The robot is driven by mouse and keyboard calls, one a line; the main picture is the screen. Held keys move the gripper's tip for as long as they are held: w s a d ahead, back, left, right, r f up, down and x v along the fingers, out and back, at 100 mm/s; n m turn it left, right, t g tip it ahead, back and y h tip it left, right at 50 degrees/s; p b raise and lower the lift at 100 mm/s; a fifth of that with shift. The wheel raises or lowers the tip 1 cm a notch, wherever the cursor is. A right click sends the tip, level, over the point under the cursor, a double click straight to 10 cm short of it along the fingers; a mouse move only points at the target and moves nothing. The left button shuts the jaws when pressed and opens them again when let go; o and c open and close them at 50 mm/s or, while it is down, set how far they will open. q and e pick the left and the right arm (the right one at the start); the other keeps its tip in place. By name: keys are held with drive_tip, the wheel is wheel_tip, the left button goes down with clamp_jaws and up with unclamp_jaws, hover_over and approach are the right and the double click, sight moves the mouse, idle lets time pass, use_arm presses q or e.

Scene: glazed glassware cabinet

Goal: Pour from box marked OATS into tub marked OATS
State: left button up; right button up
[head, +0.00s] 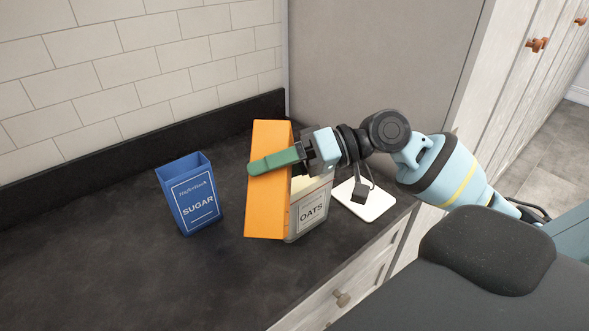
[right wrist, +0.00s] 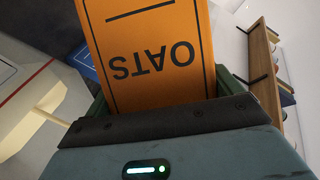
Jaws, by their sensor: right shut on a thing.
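The orange OATS box (head: 268,212) is in my right gripper (head: 277,162), whose green fingers are shut around its upper part. In the right wrist view the box (right wrist: 150,55) fills the jaws, its OATS lettering upside down. In the head view the box stands roughly upright, slightly tilted, in front of the left part of the tub. The tub marked OATS (head: 312,212) stands on the dark counter, with pale content showing near its top. The box hides its left side. I cannot tell whether box and tub touch. My left gripper is not in view.
An open blue SUGAR box (head: 190,196) stands on the dark counter (head: 110,270) to the left. A white board (head: 366,204) lies right of the tub, near the counter edge. A tiled wall (head: 130,65) and a grey panel (head: 375,55) bound the back. The counter's left front is clear.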

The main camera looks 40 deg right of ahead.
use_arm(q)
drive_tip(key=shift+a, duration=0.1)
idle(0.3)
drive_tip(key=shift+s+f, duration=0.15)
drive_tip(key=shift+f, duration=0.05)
use_arm(e)
drive_tip(key=shift+m, duration=0.3)
idle(0.5)
use_arm(q)
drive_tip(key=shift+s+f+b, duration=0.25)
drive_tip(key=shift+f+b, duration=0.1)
drive_tip(key=shift+b, duration=0.05)
use_arm(e)
drive_tip(key=shift+f+m+y, duration=0.15)
drive_tip(key=shift+m+y, duration=0.45)
drive_tip(key=shift+m, duration=0.1)
idle(2.2)
drive_tip(key=shift+w+d+r+m+y, duration=0.1)
drive_tip(key=shift+r+m+y, duration=0.2)
drive_tip(key=shift+r+m, duration=0.2)
idle(2.3)
drive_tip(key=shift+g, duration=0.3)
